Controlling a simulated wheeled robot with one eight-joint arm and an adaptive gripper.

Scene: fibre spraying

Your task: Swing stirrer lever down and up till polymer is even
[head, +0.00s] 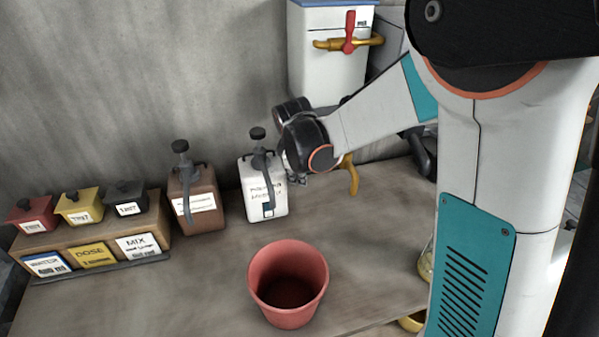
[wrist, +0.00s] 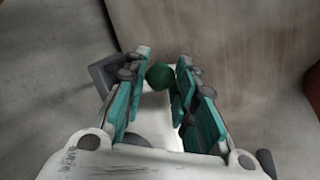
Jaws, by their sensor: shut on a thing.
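My gripper (wrist: 160,82) has its teal fingers closed around a round green knob (wrist: 159,76), which shows between the fingertips in the wrist view. The knob looks like the end of the stirrer lever, but the lever's rod is not clearly visible. In the head view my wrist hides most of the gripper and the knob, beside the white jug (head: 263,190). This jug has a black cap and a label too blurred to read surely. The polymer inside any container cannot be seen.
A red bucket (head: 288,283) stands at the table's front. A brown jug (head: 197,200) and a wooden rack (head: 95,240) with red, yellow and black boxes stand left. A white tank (head: 333,75) with a red-handled brass tap is behind my wrist. The table's front left is clear.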

